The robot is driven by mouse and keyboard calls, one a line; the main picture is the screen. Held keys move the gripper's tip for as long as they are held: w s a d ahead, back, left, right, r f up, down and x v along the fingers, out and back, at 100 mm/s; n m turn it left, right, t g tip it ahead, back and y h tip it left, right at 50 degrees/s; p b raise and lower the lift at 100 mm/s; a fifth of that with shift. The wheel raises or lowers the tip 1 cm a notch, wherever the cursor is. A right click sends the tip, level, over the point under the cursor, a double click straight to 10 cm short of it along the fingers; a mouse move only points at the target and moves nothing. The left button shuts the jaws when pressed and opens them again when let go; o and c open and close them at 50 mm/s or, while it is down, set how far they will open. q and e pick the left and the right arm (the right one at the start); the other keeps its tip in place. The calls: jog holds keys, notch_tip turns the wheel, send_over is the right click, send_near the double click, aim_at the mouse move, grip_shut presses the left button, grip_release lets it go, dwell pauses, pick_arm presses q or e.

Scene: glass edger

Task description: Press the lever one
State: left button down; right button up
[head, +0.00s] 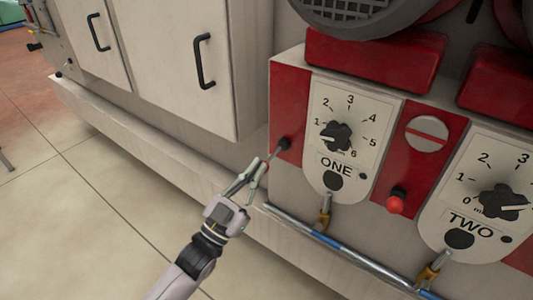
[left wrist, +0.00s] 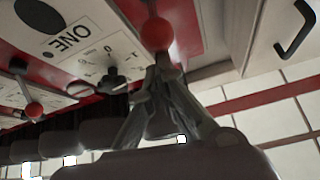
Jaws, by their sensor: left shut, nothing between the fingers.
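The red panel section marked ONE (head: 335,163) has a dial, with a lever at its left edge. This lever's thin rod (head: 274,154) comes out of a dark socket and points down-left towards my left gripper. In the left wrist view its red ball knob (left wrist: 157,34) is just beyond the fingertips; I cannot tell if they touch it. My left gripper (head: 258,172) is shut with nothing held, and it also shows in the left wrist view (left wrist: 165,75). In the head view the fingers mostly cover the knob. My right gripper is not in view.
A second lever with a red knob (head: 395,205) stands right of panel ONE, beside panel TWO (head: 470,222). A metal and blue rail (head: 340,246) runs below the panels. Cabinet doors with black handles (head: 204,61) are at left. The tiled floor (head: 90,215) is clear.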

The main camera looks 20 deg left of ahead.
pick_arm(q)
jog(key=shift+w+d+f+b, duration=0.1)
jog(key=shift+f+b, duration=0.55)
jog(key=shift+f, duration=0.8)
jog(key=shift+w+f+b, duration=0.1)
jog(key=shift+f+b, duration=0.5)
jog(key=shift+f, duration=0.85)
jog(key=v, duration=1.2)
jog(key=shift+r, duration=0.3)
jog(key=shift+s, duration=0.1)
